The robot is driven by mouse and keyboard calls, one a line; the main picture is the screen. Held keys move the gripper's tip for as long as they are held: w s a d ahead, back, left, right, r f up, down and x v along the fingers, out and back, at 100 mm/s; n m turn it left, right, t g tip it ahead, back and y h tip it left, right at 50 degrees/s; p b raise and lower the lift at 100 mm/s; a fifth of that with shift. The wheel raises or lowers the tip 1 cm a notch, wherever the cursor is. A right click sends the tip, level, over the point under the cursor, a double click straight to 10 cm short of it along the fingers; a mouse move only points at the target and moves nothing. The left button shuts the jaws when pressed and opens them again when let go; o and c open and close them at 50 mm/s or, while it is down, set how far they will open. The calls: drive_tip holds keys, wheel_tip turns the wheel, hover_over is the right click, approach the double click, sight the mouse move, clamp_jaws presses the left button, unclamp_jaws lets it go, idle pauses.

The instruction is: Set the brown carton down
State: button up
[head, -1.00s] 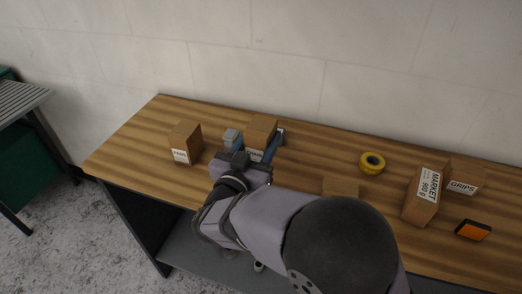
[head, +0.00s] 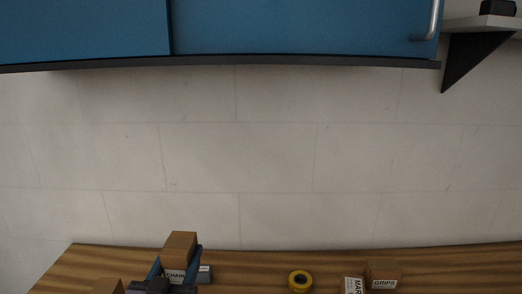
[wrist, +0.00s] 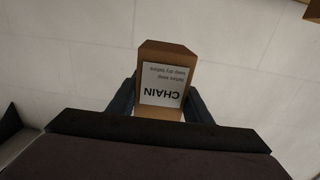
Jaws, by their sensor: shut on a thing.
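The brown carton (head: 181,246), with a white label reading CHAIN, is between the blue fingers of my gripper (head: 177,274) at the lower left of the head view. My gripper is shut on it. In the wrist view the carton (wrist: 167,52) sits between the fingertips (wrist: 160,97), its label upside down and pale wall behind it. In the head view its top stands above the line of the bench's back edge. Its underside is hidden, so I cannot tell whether it touches the wooden bench (head: 240,264).
A grey-blue block (head: 204,274) shows just right of my gripper. To the right are a yellow tape roll (head: 300,281), a MARKET box (head: 353,286) and a GRIPS carton (head: 383,273). A blue cabinet (head: 300,30) hangs above.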

sight(179, 242)
wheel_tip(179, 242, up, 4)
drive_tip(key=p, duration=0.3)
drive_tip(key=shift+r, duration=0.1)
idle(0.6)
wheel_tip(179, 242, down, 11)
drive_tip(key=b, duration=1)
drive_tip(key=shift+r+b, duration=0.2)
drive_tip(key=shift+b, duration=0.2)
drive_tip(key=shift+f+p, duration=0.35)
drive_tip(key=shift+f, duration=4.4)
